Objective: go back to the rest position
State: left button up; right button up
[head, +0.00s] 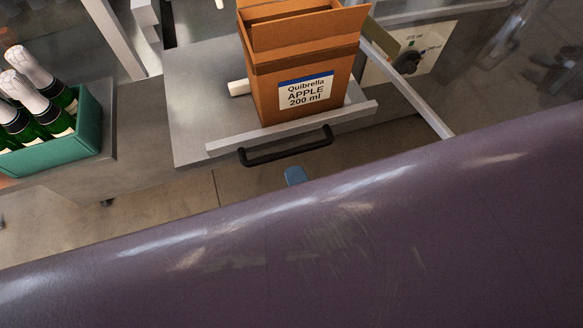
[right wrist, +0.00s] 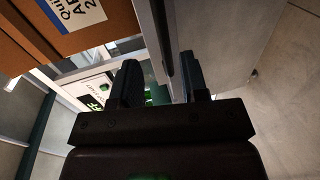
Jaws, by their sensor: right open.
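My right gripper (right wrist: 161,82) shows in the right wrist view, with its two dark fingers apart. I see nothing held between them. A grey metal edge passes behind the fingers, and I cannot tell whether they touch it. In the head view a small blue tip (head: 296,176) shows just in front of the black handle; it may be part of this gripper, and the rest is hidden. My left gripper is in neither view.
A green crate (head: 60,150) with several foil-topped bottles stands at left. The near part of the head view is blocked.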

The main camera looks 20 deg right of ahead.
jog(key=shift+s+r, duration=0.1)
jog(key=shift+s, duration=0.15)
dwell(0.5)
jog(key=s+d+f+m+g, duration=0.1)
jog(key=d+f+m+g, duration=0.1)
jog(key=d+f+m, duration=0.3)
jog(key=s+d+f+m+g, duration=0.1)
jog(key=d+f+m, duration=0.5)
jog(key=d+m, duration=0.6)
jog(key=shift+s+d+g, duration=0.3)
jog(key=shift+d+g, duration=0.2)
jog(key=shift+g, duration=0.3)
